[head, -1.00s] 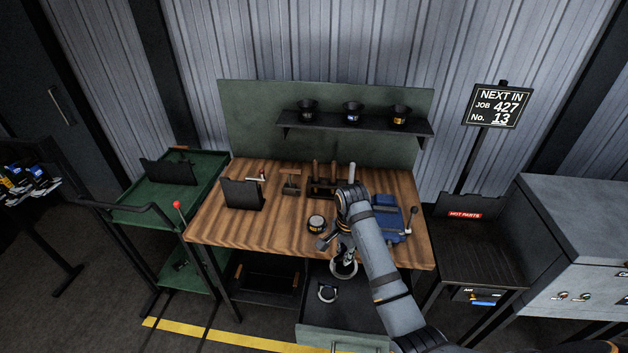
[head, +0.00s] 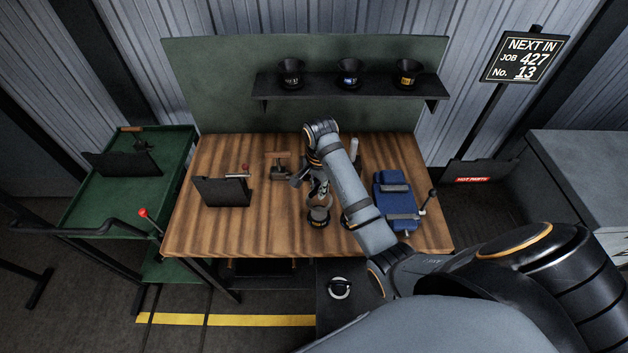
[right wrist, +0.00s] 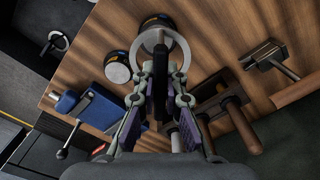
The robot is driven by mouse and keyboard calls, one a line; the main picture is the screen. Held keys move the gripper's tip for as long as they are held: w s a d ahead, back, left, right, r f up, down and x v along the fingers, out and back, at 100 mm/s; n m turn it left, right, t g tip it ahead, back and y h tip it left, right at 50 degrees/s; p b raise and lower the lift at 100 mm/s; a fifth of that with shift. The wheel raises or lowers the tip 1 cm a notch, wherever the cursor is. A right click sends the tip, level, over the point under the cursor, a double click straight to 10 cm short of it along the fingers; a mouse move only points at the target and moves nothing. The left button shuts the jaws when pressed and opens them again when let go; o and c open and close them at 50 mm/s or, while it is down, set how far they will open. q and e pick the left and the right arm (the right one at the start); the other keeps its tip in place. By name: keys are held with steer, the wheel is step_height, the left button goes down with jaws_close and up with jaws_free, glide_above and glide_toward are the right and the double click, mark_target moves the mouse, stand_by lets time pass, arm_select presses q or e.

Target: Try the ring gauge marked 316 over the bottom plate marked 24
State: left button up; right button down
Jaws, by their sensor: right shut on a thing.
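My right gripper (right wrist: 160,88) is shut on the handle of a pale ring gauge (right wrist: 184,52), over the bench; it shows small in the head view (head: 321,187). In the right wrist view the ring overlaps a dark round plate with a yellow band (right wrist: 155,21); I cannot tell the gap between them. This plate is on the bench in the head view (head: 318,219). A second round piece with a pale top (right wrist: 117,69) stands beside it. Another ring gauge (head: 340,289) lies in the open drawer. I cannot read any ring or plate marks. My left gripper is not in view.
A blue vise (head: 397,200) stands right of the plates. A wooden-handled tool (head: 280,168) and a dark upright holder (head: 222,191) are to the left. A shelf (head: 350,88) with three dark cups hangs behind. The bench's front left (head: 245,235) is clear.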

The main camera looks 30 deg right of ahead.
steer(key=s, duration=0.2)
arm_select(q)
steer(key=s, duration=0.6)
arm_select(e)
glide_above(319, 214)
steer(key=f, duration=0.5)
steer(key=shift+w+f, duration=0.1)
steer(key=shift+w, duration=0.15)
steer(key=shift+s, duration=0.15)
steer(key=shift+f, duration=0.15)
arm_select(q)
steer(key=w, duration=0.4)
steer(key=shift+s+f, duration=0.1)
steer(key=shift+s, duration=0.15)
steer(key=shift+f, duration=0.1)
arm_select(e)
steer(key=shift+f, duration=0.55)
